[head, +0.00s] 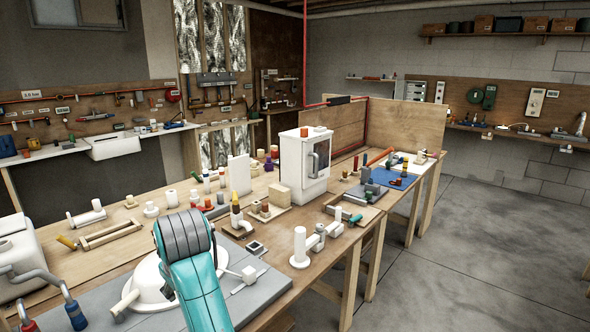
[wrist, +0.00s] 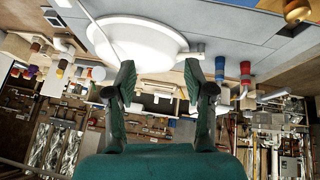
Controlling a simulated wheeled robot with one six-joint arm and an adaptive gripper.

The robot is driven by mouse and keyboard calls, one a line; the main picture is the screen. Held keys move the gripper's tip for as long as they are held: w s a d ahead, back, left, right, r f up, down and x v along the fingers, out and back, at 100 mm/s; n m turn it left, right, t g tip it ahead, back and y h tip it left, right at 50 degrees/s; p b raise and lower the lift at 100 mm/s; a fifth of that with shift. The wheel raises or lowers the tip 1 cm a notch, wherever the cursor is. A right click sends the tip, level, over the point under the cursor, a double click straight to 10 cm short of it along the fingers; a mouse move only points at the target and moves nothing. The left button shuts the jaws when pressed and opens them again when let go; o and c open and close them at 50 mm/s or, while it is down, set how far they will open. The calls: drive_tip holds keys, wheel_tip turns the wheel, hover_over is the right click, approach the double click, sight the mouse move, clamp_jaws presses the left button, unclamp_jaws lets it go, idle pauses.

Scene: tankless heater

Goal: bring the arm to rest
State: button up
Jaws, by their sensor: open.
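My gripper (wrist: 160,64) shows in the wrist view with its two dark green fingers spread apart and nothing between them. Beyond the fingers is a round white basin (wrist: 135,42) in the upper part of that view, which looks upside down. In the head view my teal arm rises from the bottom edge in front of the white basin (head: 150,285), hiding part of it. I cannot make out the gripper fingers in the head view, and I cannot tell the exact gap between gripper and basin.
A long wooden workbench holds a white cabinet (head: 304,166), a white pipe assembly (head: 300,246), a small wooden frame (head: 109,234) and several fittings. A white appliance (head: 25,262) with bent pipes stands at the left. Open floor (head: 480,250) lies to the right.

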drive_tip(key=s+d+f+m+t, duration=0.1)
drive_tip(key=s+d+f, duration=0.1)
drive_tip(key=d+f, duration=0.55)
drive_tip(key=s+d+f+m+t, duration=0.15)
drive_tip(key=d+f, duration=0.35)
drive_tip(key=f, duration=0.6)
drive_tip(key=s+d+f+m+t, duration=0.1)
drive_tip(key=s+d+f, duration=0.1)
drive_tip(key=d+f, duration=0.55)
drive_tip(key=s+d+f+m, duration=0.2)
drive_tip(key=s+d+f, duration=0.4)
drive_tip(key=s+f, duration=0.15)
drive_tip(key=s+d+r+m+t+h, duration=0.1)
drive_tip(key=s+d+t, duration=0.1)
drive_tip(key=s+d, duration=0.6)
drive_tip(key=s+d+m+t+h, duration=0.15)
drive_tip(key=s+d, duration=0.25)
drive_tip(key=s, duration=0.8)
drive_tip(key=s+d+r+m+t, duration=0.1)
drive_tip(key=s+d+r, duration=0.1)
drive_tip(key=s+r, duration=0.4)
drive_tip(key=s+d+r+m+t+h, duration=0.1)
drive_tip(key=s+d+r+m, duration=0.1)
drive_tip(key=s+r, duration=0.5)
drive_tip(key=s, duration=0.3)
drive_tip(key=shift+s+d+r+t, duration=0.3)
drive_tip(key=shift+s, duration=0.05)
